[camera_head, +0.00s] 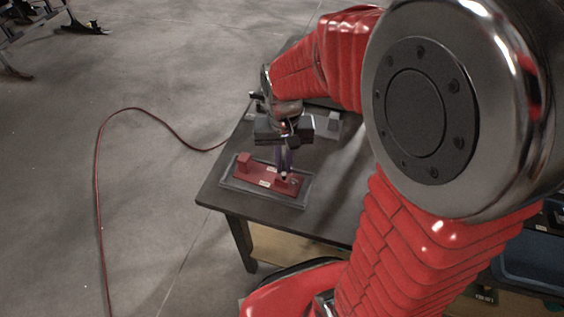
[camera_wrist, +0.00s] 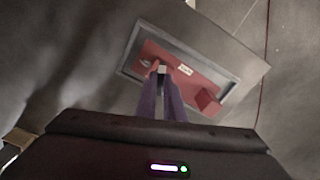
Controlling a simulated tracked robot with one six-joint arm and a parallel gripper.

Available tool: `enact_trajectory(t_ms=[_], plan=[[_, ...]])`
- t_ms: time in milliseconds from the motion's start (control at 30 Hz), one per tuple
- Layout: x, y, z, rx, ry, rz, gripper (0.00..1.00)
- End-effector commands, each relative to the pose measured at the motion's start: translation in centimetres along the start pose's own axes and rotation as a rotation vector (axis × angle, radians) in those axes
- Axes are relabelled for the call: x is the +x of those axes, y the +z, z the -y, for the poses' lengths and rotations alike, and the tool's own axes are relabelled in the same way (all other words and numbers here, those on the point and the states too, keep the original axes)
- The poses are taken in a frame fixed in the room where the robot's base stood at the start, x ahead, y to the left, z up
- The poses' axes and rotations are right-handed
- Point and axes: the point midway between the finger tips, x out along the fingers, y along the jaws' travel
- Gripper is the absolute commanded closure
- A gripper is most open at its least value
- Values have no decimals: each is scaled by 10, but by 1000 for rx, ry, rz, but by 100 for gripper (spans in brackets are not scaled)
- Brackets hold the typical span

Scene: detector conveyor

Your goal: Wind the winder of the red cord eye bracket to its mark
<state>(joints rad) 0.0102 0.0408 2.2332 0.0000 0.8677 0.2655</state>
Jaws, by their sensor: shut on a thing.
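The red bracket (camera_head: 258,176) lies on a grey framed plate (camera_head: 240,187) on the dark table. My gripper (camera_head: 284,173) reaches down over the bracket's right end. In the wrist view my purple fingers (camera_wrist: 160,76) are shut on a small pale piece (camera_wrist: 161,69), which looks like the winder, at the bracket's left end. The fingertips hide most of it. I cannot make out the mark.
The dark table (camera_head: 325,185) has bare room right of the plate. A grey item (camera_head: 330,124) lies behind my gripper. A thin red cord (camera_head: 97,180) runs over the floor to the table's left side.

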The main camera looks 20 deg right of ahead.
Motion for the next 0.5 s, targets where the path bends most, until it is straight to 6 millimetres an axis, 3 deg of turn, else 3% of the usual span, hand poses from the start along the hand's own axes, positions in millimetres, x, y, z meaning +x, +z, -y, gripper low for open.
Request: enact_trajectory(t_ms=[433, 467, 500], plan=[[0, 0, 0, 4, 0, -1, 100], [0, 0, 0, 4, 0, -1, 90], [0, 0, 0, 4, 0, -1, 87]])
